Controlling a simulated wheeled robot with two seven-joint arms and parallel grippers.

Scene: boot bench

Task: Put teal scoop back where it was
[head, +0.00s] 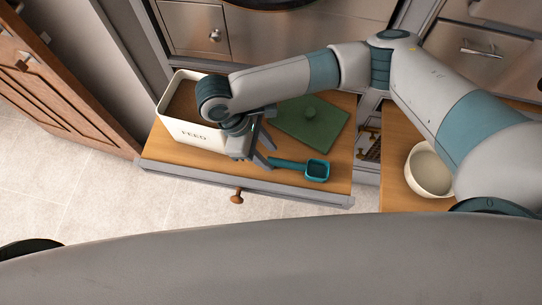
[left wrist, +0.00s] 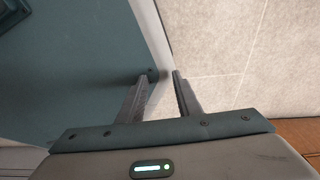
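The teal scoop (head: 317,170) lies on the wooden top of a pulled-out drawer (head: 223,177) in the head view, its handle pointing left. My right gripper (head: 270,157) is just left of the scoop, with its fingertips spread apart near the handle's end. Whether they touch the handle I cannot tell. A white bin marked FEED (head: 190,133) stands open at the drawer's left, partly hidden by my right arm. My left gripper (left wrist: 164,74) shows in the left wrist view, fingers apart with nothing between them. It is outside the head view.
A green lid with a knob (head: 311,123) lies flat behind the scoop. A cream bowl (head: 428,171) sits on wood at the right, partly behind my right arm. Brass hooks or fittings (head: 370,142) show between. A wooden cabinet door (head: 62,82) stands at the left. Pale floor tiles are clear in front.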

